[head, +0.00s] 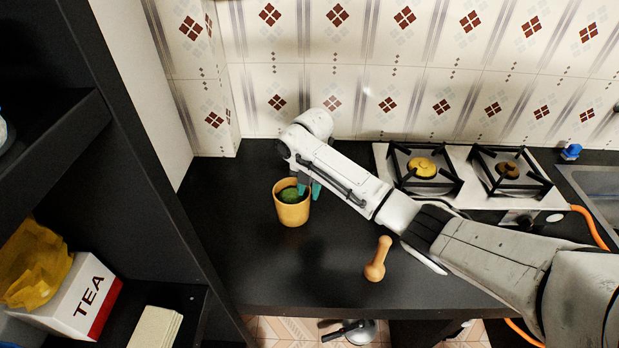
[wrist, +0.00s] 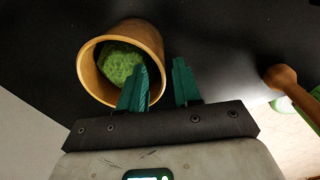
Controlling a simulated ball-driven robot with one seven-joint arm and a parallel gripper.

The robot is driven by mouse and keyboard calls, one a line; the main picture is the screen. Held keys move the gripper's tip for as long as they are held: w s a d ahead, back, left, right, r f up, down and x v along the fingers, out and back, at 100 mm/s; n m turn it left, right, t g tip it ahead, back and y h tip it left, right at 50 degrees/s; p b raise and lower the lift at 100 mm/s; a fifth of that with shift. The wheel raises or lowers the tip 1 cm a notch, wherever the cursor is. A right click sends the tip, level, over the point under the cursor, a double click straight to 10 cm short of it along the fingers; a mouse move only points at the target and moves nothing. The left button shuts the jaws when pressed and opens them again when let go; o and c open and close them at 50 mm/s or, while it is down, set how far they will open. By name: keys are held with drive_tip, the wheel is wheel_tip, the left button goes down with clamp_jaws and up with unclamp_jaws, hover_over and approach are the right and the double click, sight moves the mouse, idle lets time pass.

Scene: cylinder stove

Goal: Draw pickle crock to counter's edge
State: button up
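The pickle crock (head: 292,213) is a yellow-orange pot with a green bumpy content inside. It stands upright on the black counter (head: 240,265), left of centre and back from the front edge. In the wrist view the crock (wrist: 150,38) is at upper left, its mouth facing the camera. My gripper (head: 309,189) has two teal fingers and is at the crock's right rim. In the wrist view the gripper (wrist: 160,64) is open: the left finger overlaps the mouth, the right finger is outside the wall. I cannot tell whether either finger touches the crock.
A wooden pestle-like object (head: 377,260) stands on the counter to the right of the crock. A gas stove (head: 470,190) is at back right, beside a sink (head: 597,195). A dark shelf (head: 140,190) borders the left. Counter in front of the crock is clear.

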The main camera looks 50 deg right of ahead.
drive_tip(key=shift+f, duration=0.35)
clamp_jaws()
idle(1.3)
